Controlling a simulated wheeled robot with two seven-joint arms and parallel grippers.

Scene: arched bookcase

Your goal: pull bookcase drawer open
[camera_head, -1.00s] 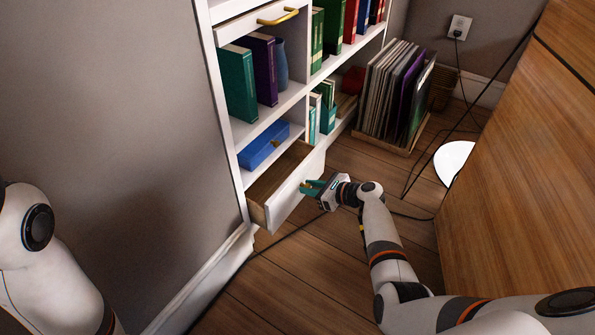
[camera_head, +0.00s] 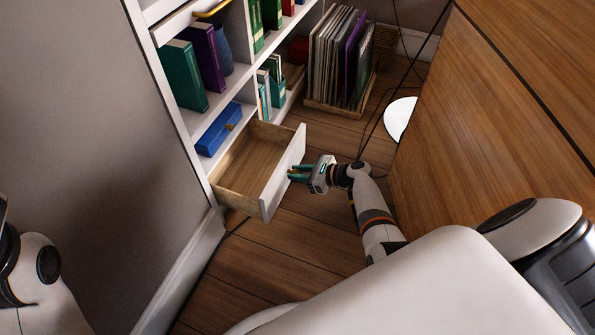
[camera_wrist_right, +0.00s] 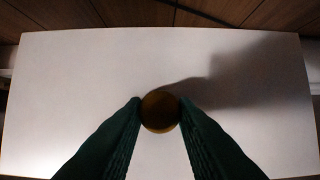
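The bottom drawer (camera_head: 281,176) of the white bookcase stands well out, with its empty wooden inside showing in the head view. Its white front (camera_wrist_right: 80,85) fills most of the right wrist view. A round brass knob (camera_wrist_right: 160,111) sits on that front, between the two green fingers of my right gripper (camera_head: 293,173). The fingers touch the knob on both sides and appear shut on it. In the head view the knob is hidden by the fingers. My left arm shows only at the lower left edge; its gripper is out of view.
The bookcase (camera_head: 180,122) holds books and a blue box (camera_head: 219,129) above the drawer. A crate of records (camera_head: 338,60) stands at its far side. A wooden cabinet (camera_head: 500,110) rises at right. A cable and a white disc (camera_head: 399,118) lie on the floor.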

